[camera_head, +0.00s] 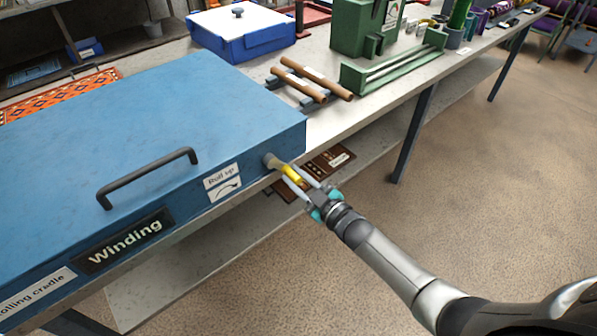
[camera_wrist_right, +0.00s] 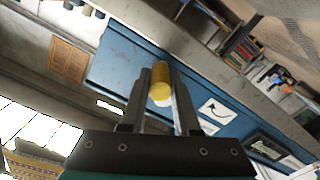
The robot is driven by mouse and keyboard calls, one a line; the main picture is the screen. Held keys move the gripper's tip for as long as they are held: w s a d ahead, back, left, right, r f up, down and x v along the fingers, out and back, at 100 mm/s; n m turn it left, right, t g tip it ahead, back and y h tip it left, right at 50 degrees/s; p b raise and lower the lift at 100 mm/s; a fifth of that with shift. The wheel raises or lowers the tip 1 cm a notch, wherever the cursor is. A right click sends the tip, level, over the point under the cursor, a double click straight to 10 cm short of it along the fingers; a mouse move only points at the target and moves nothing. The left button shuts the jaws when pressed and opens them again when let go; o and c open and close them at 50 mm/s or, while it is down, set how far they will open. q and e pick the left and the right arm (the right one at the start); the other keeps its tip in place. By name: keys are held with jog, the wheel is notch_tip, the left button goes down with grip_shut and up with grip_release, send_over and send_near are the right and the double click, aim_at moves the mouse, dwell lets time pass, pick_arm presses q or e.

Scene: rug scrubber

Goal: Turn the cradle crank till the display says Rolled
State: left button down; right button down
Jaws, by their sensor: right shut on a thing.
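The blue rolling cradle (camera_head: 150,140) fills the left of the head view. Its dark display (camera_head: 125,240) reads "Winding". A white "Roll up" label (camera_head: 223,182) with a curved arrow is on its front. The crank's yellow handle (camera_head: 292,174) sticks out near the cradle's right front corner, beside a grey hub (camera_head: 270,160). My right gripper (camera_head: 300,179) is shut on this yellow handle. In the right wrist view the handle (camera_wrist_right: 160,82) sits between the two fingers (camera_wrist_right: 160,100). My left gripper is not in view.
Brown rolls (camera_head: 312,82), a blue box (camera_head: 240,40) and a green machine (camera_head: 365,28) stand on the bench behind. A lower shelf (camera_head: 165,275) runs under the bench. The floor (camera_head: 470,200) at right is clear.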

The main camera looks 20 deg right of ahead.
aim_at(276, 164)
jog(key=s+a+r+m+p, duration=0.25)
jog(key=a+m, duration=0.45)
jog(key=m, duration=1.3)
jog(key=shift+w+d+r+m+b, duration=0.1)
jog(key=shift+d+r+m+b, duration=0.7)
jog(key=shift+m, duration=2.35)
jog(key=shift+w+a+r+m+b, duration=0.15)
jog(key=shift+r+m+b, duration=0.3)
jog(key=shift+r+m, duration=1.75)
jog(key=shift+w+d+r+m+b, duration=0.1)
jog(key=shift+d+m+b, duration=0.4)
jog(key=shift+m, duration=3.55)
jog(key=shift+a, duration=0.15)
jog(key=c, duration=0.7)
grip_release()
jog(key=shift+o, duration=0.2)
jog(key=shift+s, duration=0.15)
